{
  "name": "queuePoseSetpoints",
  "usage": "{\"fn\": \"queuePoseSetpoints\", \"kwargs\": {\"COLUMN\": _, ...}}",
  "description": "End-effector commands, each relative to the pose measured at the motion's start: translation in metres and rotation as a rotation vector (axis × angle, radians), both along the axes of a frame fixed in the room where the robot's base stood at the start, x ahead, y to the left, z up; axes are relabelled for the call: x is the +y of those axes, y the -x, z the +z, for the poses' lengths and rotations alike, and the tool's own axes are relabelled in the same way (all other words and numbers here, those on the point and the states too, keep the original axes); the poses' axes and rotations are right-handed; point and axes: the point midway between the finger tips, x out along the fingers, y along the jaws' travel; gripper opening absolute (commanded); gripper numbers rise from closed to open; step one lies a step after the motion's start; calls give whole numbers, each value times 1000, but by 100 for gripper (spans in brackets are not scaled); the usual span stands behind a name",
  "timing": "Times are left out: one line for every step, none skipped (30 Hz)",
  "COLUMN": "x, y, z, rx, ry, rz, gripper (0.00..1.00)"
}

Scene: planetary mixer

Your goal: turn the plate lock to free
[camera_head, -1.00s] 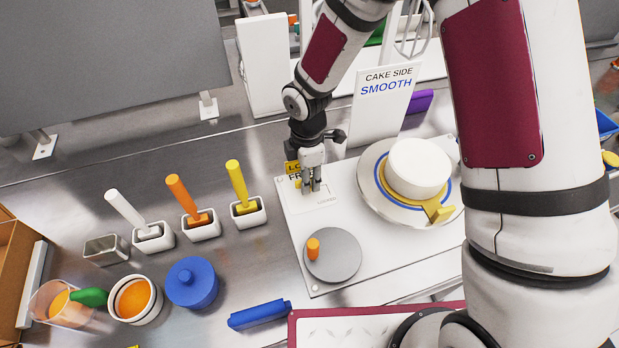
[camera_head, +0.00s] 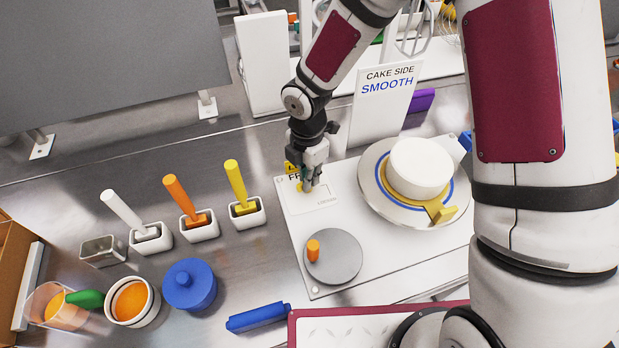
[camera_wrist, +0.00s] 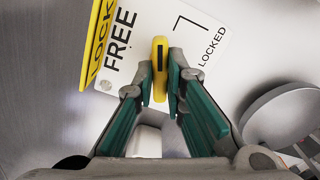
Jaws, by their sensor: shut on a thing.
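The plate lock is a small yellow lever with a black stripe (camera_wrist: 160,68), on a white panel marked FREE and LOCKED. In the wrist view it stands between the FREE label (camera_wrist: 119,38) at left and the LOCKED label (camera_wrist: 212,46) at right. Its stripe runs nearly up and down in that view. My gripper (camera_wrist: 161,85) is shut on the lever, one finger on each side. In the head view my gripper (camera_head: 307,186) is low over the panel's upper left corner, and its fingers hide much of the lever.
A turntable (camera_head: 391,207) with a white cake (camera_head: 419,168) stands to the right. A grey disc (camera_head: 341,264) with an orange knob is in front. A yellow lock sign (camera_wrist: 97,45) stands beside the lever. The CAKE SIDE sign (camera_head: 386,100) is behind.

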Motion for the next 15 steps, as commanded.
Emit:
{"fn": "queuePoseSetpoints", "kwargs": {"x": 0, "y": 0, "z": 0, "rx": 0, "ry": 0, "rz": 11, "gripper": 0}}
{"fn": "queuePoseSetpoints", "kwargs": {"x": 0, "y": 0, "z": 0, "rx": 1, "ry": -1, "rz": 29, "gripper": 0}}
{"fn": "queuePoseSetpoints", "kwargs": {"x": 0, "y": 0, "z": 0, "rx": 0, "ry": -1, "rz": 71, "gripper": 0}}
{"fn": "queuePoseSetpoints", "kwargs": {"x": 0, "y": -1, "z": -1, "rx": 0, "ry": -1, "rz": 112, "gripper": 0}}
{"fn": "queuePoseSetpoints", "kwargs": {"x": 0, "y": -1, "z": -1, "rx": 1, "ry": -2, "rz": 156, "gripper": 0}}
{"fn": "queuePoseSetpoints", "kwargs": {"x": 0, "y": -1, "z": -1, "rx": 1, "ry": -2, "rz": 219, "gripper": 0}}
{"fn": "queuePoseSetpoints", "kwargs": {"x": -1, "y": -1, "z": -1, "rx": 1, "ry": -2, "rz": 260, "gripper": 0}}
{"fn": "queuePoseSetpoints", "kwargs": {"x": 0, "y": 0, "z": 0, "rx": 0, "ry": -1, "rz": 299, "gripper": 0}}
{"fn": "queuePoseSetpoints", "kwargs": {"x": 0, "y": 0, "z": 0, "rx": 1, "ry": -2, "rz": 340, "gripper": 0}}
{"fn": "queuePoseSetpoints", "kwargs": {"x": 0, "y": 0, "z": 0, "rx": 1, "ry": -1, "rz": 364, "gripper": 0}}
{"fn": "queuePoseSetpoints", "kwargs": {"x": 0, "y": 0, "z": 0, "rx": 1, "ry": -1, "rz": 382, "gripper": 0}}
{"fn": "queuePoseSetpoints", "kwargs": {"x": 0, "y": 0, "z": 0, "rx": 1, "ry": -1, "rz": 396, "gripper": 0}}
{"fn": "queuePoseSetpoints", "kwargs": {"x": 0, "y": 0, "z": 0, "rx": 1, "ry": -1, "rz": 401, "gripper": 0}}
{"fn": "queuePoseSetpoints", "kwargs": {"x": 0, "y": 0, "z": 0, "rx": 0, "ry": 0, "rz": 402, "gripper": 0}}
{"fn": "queuePoseSetpoints", "kwargs": {"x": 0, "y": 0, "z": 0, "rx": 0, "ry": 0, "rz": 401, "gripper": 0}}
